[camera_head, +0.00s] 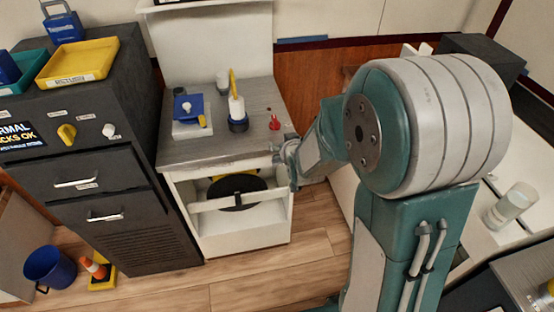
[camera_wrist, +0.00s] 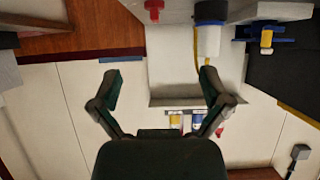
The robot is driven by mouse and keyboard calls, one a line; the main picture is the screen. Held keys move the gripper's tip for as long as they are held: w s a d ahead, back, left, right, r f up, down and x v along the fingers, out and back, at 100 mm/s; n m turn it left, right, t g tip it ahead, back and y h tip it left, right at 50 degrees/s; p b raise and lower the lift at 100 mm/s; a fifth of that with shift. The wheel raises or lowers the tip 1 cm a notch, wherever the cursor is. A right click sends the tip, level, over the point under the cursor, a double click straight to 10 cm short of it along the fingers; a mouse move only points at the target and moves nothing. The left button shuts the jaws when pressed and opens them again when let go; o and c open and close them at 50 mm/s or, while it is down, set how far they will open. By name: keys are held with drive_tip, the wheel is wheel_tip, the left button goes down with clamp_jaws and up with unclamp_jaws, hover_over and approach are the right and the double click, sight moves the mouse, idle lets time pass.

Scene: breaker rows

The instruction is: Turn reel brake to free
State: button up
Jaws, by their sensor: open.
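No readable label marks the reel brake, so I cannot tell for sure which control it is. A small red knob (camera_head: 275,122) stands on the grey bench top (camera_head: 190,148) near its right edge; it also shows at the top of the wrist view (camera_wrist: 153,8). A blue unit with a yellow lever (camera_head: 190,110) sits on a white block at the bench's left, and a white cylinder with a blue base and yellow strip (camera_head: 237,110) stands between. My gripper (camera_head: 281,152) is open and empty at the bench's front right corner, apart from the knob. Its spread fingers show in the wrist view (camera_wrist: 160,82).
A black disc (camera_head: 237,192) sits behind a white bar in the cabinet below. The dark cabinet (camera_head: 120,190) at left carries a yellow knob (camera_head: 67,133), a white knob (camera_head: 108,130) and trays. A blue bucket (camera_head: 50,267) and orange cone (camera_head: 94,267) stand on the floor.

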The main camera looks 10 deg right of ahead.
wheel_tip(320, 180, down, 10)
drive_tip(key=w+t, duration=0.3)
drive_tip(key=t, duration=0.3)
approach(278, 161)
drive_tip(key=w, duration=1)
drive_tip(key=shift+w+f, duration=0.1)
drive_tip(key=shift+f, duration=0.3)
drive_tip(key=c, duration=1.2)
